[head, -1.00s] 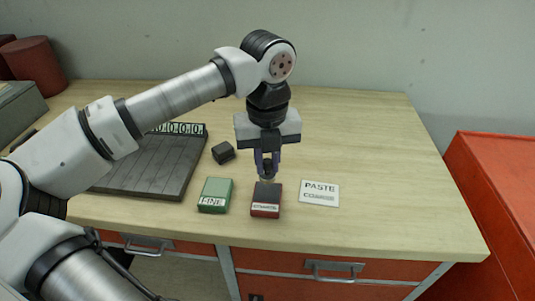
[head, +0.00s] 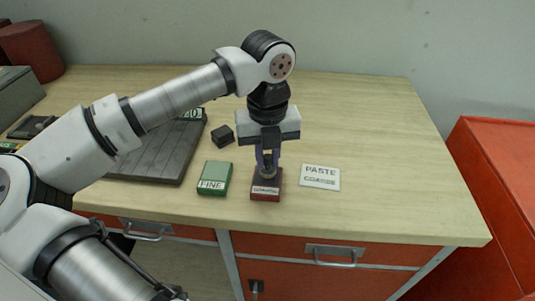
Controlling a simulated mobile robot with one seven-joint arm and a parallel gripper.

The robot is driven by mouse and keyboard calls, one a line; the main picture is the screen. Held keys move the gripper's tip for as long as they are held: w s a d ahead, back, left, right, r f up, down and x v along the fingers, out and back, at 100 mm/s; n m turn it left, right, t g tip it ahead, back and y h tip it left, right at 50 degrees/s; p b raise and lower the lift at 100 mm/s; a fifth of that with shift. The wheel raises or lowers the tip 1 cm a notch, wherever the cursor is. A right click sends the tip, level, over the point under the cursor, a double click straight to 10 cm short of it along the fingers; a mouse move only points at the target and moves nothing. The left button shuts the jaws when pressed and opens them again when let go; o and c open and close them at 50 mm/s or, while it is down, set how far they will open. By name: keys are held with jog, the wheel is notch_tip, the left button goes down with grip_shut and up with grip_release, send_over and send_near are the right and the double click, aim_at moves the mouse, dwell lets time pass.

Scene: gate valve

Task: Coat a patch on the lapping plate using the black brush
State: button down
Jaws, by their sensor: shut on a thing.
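My gripper (head: 268,165) points down over the red tin (head: 266,190) with the white label. It is shut on a small dark thing (head: 268,173), which appears to be the black brush; the fingers hide most of it. Its lower end is at the top of the red tin, but I cannot tell whether it touches. The lapping plate (head: 155,155), dark and grooved with a numbered strip at its far edge, lies to the left. A white card (head: 320,177) reading PASTE COARSE lies right of the red tin.
A green tin (head: 214,178) marked FINE stands just left of the red one. A small black block (head: 222,136) sits behind it. A dark item (head: 32,127) and a grey box (head: 18,98) are at far left. The bench's right side is clear.

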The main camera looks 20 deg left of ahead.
aim_at(268, 155)
jog(key=shift+s+f+b, duration=0.1)
jog(key=shift+f+b, duration=0.55)
jog(key=shift+b, duration=0.3)
dwell(2.2)
jog(key=shift+r, duration=0.1)
jog(key=shift+r+p, duration=1.7)
jog(key=shift+r, duration=1.8)
